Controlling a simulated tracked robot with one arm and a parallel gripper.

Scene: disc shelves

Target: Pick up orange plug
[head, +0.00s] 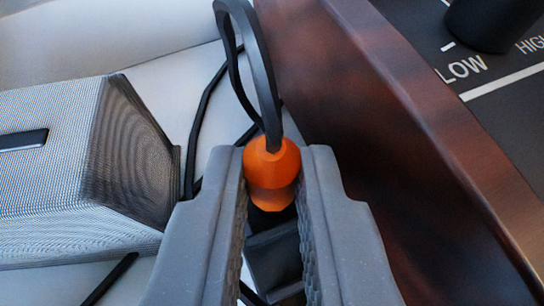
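The orange plug (272,163) is in the middle of the head view. It has a rounded top and a flared lower collar, with a dark part just below it. A black cable (265,75) rises from its top and loops upward. My gripper (272,175) has one grey finger on each side of the plug. The plug fills the gap between the fingertips, and its rounded top meets both finger edges. The fingers hide parts of what lies behind them.
A grey mesh-covered box (60,170) stands at the left. A reddish-brown wooden edge (390,120) runs down the right, beside a black panel with a knob (490,20). A dark block (275,262) lies below the plug. Black cables cross the pale surface (170,75).

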